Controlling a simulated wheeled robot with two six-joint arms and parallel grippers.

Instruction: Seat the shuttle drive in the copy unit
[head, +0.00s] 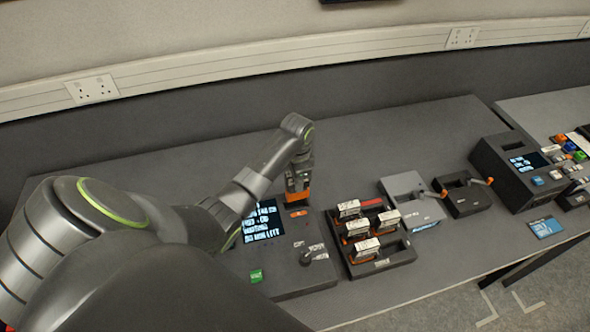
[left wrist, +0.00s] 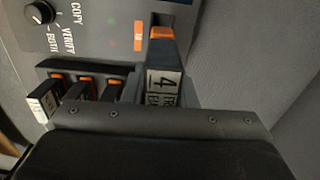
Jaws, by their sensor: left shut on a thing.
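My left gripper (head: 299,176) is shut on a dark drive with an orange end (head: 297,196), over the back right part of the copy unit (head: 290,282). In the left wrist view the held drive (left wrist: 165,60) shows an orange tab and a white label with a 4. It points toward the unit's panel (left wrist: 100,20), beside a small orange display (left wrist: 138,36). The slot is not clearly seen, and I cannot tell whether the drive touches the unit. The unit has a lit screen (head: 262,224), a knob (head: 306,257) and a green button (head: 256,275). My right gripper is not in view.
A dark tray (head: 384,265) with several white-labelled drives stands right of the unit; drives also show in the left wrist view (left wrist: 85,90). Farther right are a grey device (head: 408,188), a small black box (head: 466,200) and a dark box with a screen (head: 500,160). The back table is clear.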

